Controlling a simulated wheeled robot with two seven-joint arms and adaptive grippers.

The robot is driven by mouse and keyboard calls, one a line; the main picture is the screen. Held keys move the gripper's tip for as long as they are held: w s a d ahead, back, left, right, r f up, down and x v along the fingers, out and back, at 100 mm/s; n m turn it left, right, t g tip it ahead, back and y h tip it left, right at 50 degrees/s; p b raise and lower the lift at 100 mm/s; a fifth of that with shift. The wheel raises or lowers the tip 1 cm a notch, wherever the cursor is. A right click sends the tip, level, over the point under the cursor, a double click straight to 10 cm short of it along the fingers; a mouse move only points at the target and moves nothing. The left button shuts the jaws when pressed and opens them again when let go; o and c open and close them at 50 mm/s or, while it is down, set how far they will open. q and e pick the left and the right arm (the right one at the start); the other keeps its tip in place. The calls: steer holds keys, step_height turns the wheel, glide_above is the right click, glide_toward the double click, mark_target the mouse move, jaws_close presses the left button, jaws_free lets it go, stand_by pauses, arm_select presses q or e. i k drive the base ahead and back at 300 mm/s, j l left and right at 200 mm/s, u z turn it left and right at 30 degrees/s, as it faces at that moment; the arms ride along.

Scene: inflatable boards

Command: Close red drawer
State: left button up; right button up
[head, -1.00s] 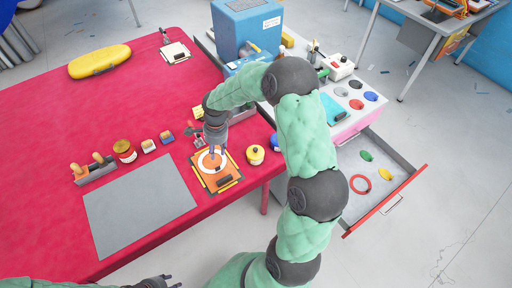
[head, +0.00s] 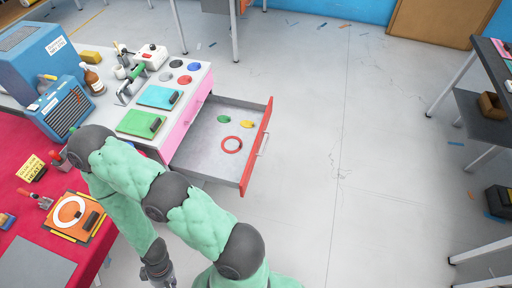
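The red drawer (head: 255,150) is pulled out from the pink-fronted side of the white cabinet (head: 199,84). It has a red front with a light bar handle (head: 263,144). Inside its grey tray lie a red ring (head: 232,144), a green piece (head: 223,119) and a yellow piece (head: 248,123). My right gripper (head: 164,284) is at the bottom edge, pointing down, below and left of the drawer and apart from it. Its fingers are mostly cut off by the frame. My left gripper is out of view.
A red table (head: 105,250) with an orange board (head: 78,214) stands at lower left. Blue machines (head: 60,108), a spray bottle (head: 94,80) and green and teal pads (head: 141,123) are on the cabinet side. The floor (head: 340,150) right of the drawer is clear. A dark shelf (head: 485,125) stands far right.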

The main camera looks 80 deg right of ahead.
mark_target(200, 155)
steer(key=k+l+z, duration=0.1)
steer(key=z, duration=2.7)
steer(key=i+l+u, duration=0.15)
steer(key=u, duration=0.15)
steer(key=i+l+u, duration=0.35)
